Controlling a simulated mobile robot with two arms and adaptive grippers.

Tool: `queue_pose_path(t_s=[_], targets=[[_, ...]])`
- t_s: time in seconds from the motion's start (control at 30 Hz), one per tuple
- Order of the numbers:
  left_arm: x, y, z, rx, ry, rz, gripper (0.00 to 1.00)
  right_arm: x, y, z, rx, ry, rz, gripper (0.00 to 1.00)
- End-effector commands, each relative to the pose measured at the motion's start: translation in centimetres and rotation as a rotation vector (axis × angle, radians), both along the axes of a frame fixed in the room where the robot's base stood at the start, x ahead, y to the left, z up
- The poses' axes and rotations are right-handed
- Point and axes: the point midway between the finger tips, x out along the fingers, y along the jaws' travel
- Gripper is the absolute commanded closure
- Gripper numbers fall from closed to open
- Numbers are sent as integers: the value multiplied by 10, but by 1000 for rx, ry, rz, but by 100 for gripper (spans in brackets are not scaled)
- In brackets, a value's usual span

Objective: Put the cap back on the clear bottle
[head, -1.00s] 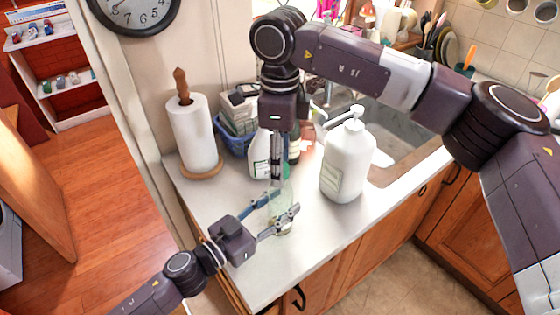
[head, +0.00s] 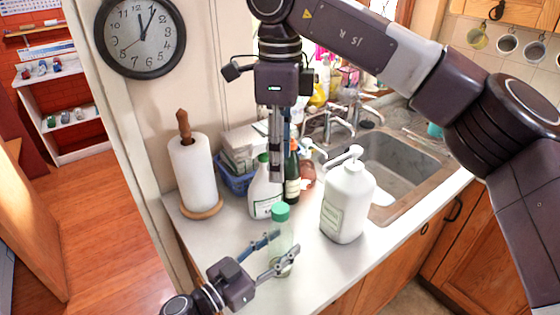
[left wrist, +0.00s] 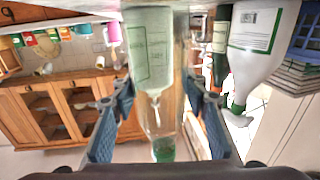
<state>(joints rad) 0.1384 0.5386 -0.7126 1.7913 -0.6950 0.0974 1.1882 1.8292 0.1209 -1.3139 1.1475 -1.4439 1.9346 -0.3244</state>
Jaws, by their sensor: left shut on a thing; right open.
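The clear bottle (head: 281,238) stands upright near the counter's front edge. The green cap (head: 280,212) sits at the top of its neck; how tightly it is seated I cannot tell. My left gripper (head: 284,248) is shut around the bottle's body. In the left wrist view, which is upside down, the bottle (left wrist: 160,112) is between the two blue fingers, with the green cap (left wrist: 163,150) at its end. My right gripper (head: 276,178) points down above the cap, open and empty, apart from it. Its fingers appear edge-on.
A white pump bottle (head: 347,205) stands right of the clear bottle. A white spray bottle (head: 265,193) and a dark bottle (head: 292,180) stand behind it. A paper towel roll (head: 193,173) is at left, the sink (head: 395,165) at right. The counter's left front is clear.

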Motion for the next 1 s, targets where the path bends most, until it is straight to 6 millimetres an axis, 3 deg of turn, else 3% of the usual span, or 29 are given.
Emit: queue_pose_path(t_s=[0.1, 0.13, 0.3, 0.67, 1.0], targets=[[0, 0, 0, 0, 0, 0, 100, 0, 0, 0, 0, 0, 0, 52], [0, 0, 0, 0, 0, 0, 55, 0, 0, 0, 0, 0, 0, 52], [0, 0, 0, 0, 0, 0, 38, 0, 0, 0, 0, 0, 0, 52], [-4, 4, -1, 0, 1, 0, 38, 0, 0, 0, 0, 0, 0, 52], [-46, 47, -2, 2, 4, 0, 38, 0, 0, -1, 0, 0, 0, 52]])
